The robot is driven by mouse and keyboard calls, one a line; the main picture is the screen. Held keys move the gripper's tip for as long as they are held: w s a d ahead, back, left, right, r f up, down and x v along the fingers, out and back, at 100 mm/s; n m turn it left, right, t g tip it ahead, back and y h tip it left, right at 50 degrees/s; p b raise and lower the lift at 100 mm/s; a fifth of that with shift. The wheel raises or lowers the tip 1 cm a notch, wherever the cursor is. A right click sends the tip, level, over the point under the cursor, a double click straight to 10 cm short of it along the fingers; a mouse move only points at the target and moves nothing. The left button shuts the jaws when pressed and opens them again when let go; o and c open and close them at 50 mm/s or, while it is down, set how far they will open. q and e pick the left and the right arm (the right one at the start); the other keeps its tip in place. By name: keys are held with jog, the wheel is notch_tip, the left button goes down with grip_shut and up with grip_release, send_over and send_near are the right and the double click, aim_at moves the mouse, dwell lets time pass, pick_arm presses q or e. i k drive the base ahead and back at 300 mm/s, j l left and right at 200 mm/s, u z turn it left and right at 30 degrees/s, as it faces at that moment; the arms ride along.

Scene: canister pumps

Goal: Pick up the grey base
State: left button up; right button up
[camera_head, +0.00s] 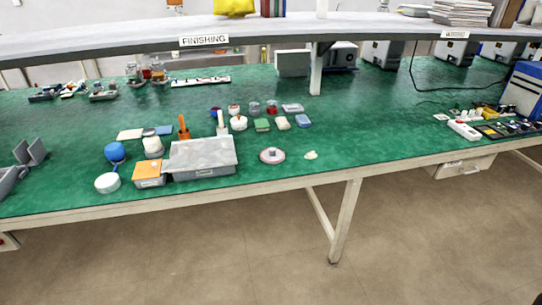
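Neither of my grippers shows in the head view. I cannot tell for sure which thing is the grey base. A pale round disc with a grey knob on top (272,155) sits alone near the front of the green bench, right of a large grey box (203,157).
An orange-topped box (149,173), a blue ball (115,151) and a white round piece (107,183) stand at the left. A shelf post (316,70) rises behind.

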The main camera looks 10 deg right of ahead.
aim_at(272, 155)
jog(key=i+l+u, duration=0.1)
jog(key=l, duration=0.3)
jog(key=i+l+u, duration=0.1)
jog(key=i+l, duration=0.15)
jog(key=l, duration=0.2)
jog(key=i+l+u, duration=0.1)
jog(key=l, duration=0.35)
jog(key=i+l+u, duration=0.1)
jog(key=l, duration=0.35)
jog(key=i+l+u, duration=0.15)
jog(key=l, duration=0.35)
jog(key=i+l+u, duration=0.1)
jog(key=l, duration=0.35)
jog(key=i+l+u, duration=0.1)
jog(key=l, duration=0.4)
jog(key=i, duration=0.1)
